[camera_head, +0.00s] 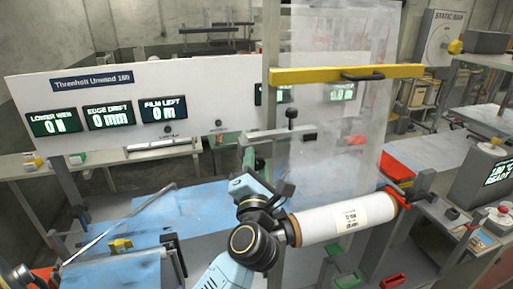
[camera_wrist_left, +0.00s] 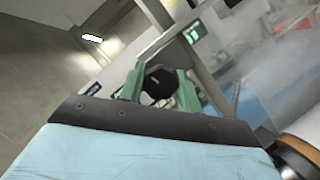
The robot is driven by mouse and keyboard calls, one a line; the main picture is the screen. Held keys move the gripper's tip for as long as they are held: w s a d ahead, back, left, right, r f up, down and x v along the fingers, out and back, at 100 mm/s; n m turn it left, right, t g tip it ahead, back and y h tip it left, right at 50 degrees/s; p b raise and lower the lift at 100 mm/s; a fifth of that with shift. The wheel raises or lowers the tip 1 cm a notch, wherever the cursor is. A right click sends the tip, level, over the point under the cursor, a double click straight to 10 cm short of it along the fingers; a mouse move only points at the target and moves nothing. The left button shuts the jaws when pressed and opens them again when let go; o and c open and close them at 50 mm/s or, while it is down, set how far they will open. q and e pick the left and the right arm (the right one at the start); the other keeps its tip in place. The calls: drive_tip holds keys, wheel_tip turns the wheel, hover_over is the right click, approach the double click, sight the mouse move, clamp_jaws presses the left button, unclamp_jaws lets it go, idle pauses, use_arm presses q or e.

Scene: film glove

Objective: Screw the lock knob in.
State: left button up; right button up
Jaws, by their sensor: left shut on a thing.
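The film roll (camera_head: 330,221) is a white cylinder with a paper label, lying across the machine at the right of centre in the head view. My left gripper (camera_head: 276,188) is near the left end of the roll, just above it. In the left wrist view, its green fingers (camera_wrist_left: 159,88) are shut on a dark, many-sided knob (camera_wrist_left: 157,84), taken to be the lock knob. In the head view I cannot make out this knob clearly, nor whether its thread is engaged. My right gripper is not in view.
A yellow bar (camera_head: 335,75) with a black handle crosses the upright clear film sheet (camera_head: 340,130). A black knob (camera_head: 291,113) stands on a grey bracket (camera_head: 308,136) above my gripper. The display panel (camera_head: 215,85) reads zeros. A red tray (camera_head: 398,166) lies at right.

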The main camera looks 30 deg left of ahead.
use_arm(q)
drive_tip(key=shift+m+h, duration=0.7)
drive_tip(key=shift+m, duration=0.7)
drive_tip(key=o, duration=1)
drive_tip(key=shift+c, duration=0.2)
drive_tip(key=shift+s, duration=0.1)
drive_tip(key=b+v, duration=0.3)
drive_tip(key=v, duration=1)
